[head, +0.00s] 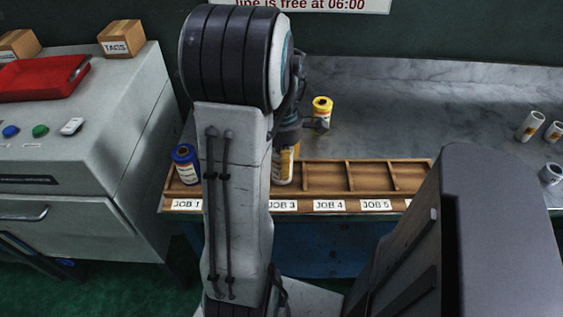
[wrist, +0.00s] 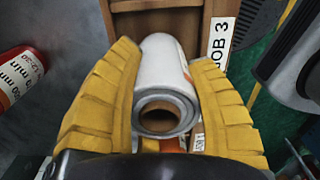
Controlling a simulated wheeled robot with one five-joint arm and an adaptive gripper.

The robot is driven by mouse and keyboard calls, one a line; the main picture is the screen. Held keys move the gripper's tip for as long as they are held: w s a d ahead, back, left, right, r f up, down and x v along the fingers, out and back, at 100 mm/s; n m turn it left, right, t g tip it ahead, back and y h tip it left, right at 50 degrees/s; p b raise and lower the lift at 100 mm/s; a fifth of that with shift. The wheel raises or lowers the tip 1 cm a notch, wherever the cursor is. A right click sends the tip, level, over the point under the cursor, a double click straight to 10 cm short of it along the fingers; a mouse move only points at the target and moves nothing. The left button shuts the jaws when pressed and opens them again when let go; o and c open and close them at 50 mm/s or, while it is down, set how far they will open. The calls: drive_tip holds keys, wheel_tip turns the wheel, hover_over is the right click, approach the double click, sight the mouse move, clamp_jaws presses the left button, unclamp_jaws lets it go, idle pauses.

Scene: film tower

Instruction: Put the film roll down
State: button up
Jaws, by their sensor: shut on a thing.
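The film roll (wrist: 165,62) is a white cylinder with a brown hollow core, seen end-on in the wrist view. My gripper (wrist: 166,50) has its two yellow fingers shut on it, one on each side. In the head view my gripper (head: 287,158) is over the wooden rack (head: 398,162), at the JOB 3 compartment, partly hidden by my arm. The JOB 3 label (wrist: 219,38) lies right of the roll in the wrist view. I cannot tell whether the roll touches the compartment floor.
A blue roll (head: 185,163) stands in the JOB 1 compartment. The JOB 4 and JOB 5 compartments look empty. A yellow roll (head: 321,113) stands on the grey counter (head: 420,110) behind the rack. Several white rolls (head: 530,126) are at the far right. A grey machine (head: 110,100) stands left.

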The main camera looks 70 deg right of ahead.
drive_tip(key=shift+f, duration=0.25)
drive_tip(key=shift+f, duration=0.2)
drive_tip(key=o, duration=1.2)
drive_tip(key=shift+r, duration=0.15)
wheel_tip(320, 180, up, 12)
drive_tip(key=shift+r+p, duration=0.1)
drive_tip(key=shift+p, duration=1.05)
drive_tip(key=shift+a, duration=0.1)
